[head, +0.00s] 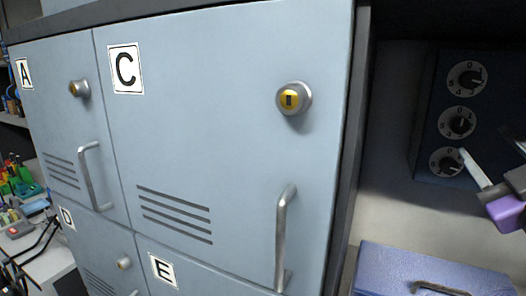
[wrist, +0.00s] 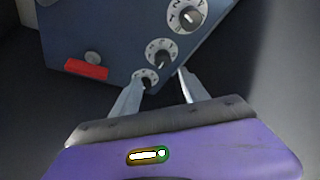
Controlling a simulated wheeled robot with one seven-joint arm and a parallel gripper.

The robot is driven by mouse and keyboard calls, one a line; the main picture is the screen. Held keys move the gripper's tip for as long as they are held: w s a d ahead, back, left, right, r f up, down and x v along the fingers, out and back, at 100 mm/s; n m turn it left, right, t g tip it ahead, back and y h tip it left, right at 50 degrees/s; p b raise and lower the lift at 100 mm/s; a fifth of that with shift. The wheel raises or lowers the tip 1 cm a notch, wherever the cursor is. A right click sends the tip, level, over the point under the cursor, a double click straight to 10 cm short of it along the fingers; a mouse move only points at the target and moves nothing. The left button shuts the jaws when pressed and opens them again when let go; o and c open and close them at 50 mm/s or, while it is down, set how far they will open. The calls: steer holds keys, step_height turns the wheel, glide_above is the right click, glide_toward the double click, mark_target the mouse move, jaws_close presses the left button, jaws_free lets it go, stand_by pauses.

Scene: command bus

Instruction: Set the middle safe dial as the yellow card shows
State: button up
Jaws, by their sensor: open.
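The dark blue safe panel (head: 425,150) carries three round dials in a column, each with a black knob and pale number ring. The middle dial (head: 459,122) sits between the top dial (head: 467,79) and bottom dial (head: 446,162). It also shows in the wrist view (wrist: 161,53), where its setting is too small to read surely. My purple gripper (head: 489,143) is at the right, one finger overlapping the bottom dial in view. In the wrist view my gripper (wrist: 161,78) is open, its fingers apart near the smallest-looking dial; contact cannot be told. No yellow card is in view.
Grey-blue locker doors fill the left, including door C (head: 230,140) with its lock (head: 293,98) and handle (head: 282,240). A blue case (head: 425,267) lies below the safe.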

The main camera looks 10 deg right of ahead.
steer(key=s+a+f+m, duration=0.3)
steer(key=s+a+f, duration=0.1)
steer(key=f, duration=0.4)
steer(key=s+a+f+m, duration=0.2)
steer(key=s+a+f, duration=0.2)
steer(key=f, duration=0.3)
steer(key=s+a+f+m, duration=0.3)
steer(key=s+a+f, duration=0.15)
steer(key=f, duration=0.35)
steer(key=s+a+f+n+g+y, duration=0.1)
steer(key=s+a+f+g+y, duration=0.1)
steer(key=s+f, duration=0.3)
steer(key=s+a+f+n+g+y, duration=0.1)
steer(key=s+a+f+g+y, duration=0.1)
steer(key=s+a+f, duration=0.3)
steer(key=s+a+f+g+y, duration=0.1)
steer(key=s+f, duration=0.4)
steer(key=s, duration=0.5)
steer(key=shift+a+n+g+y, duration=0.4)
steer(key=shift+a+y, duration=0.4)
steer(key=shift+a, duration=0.45)
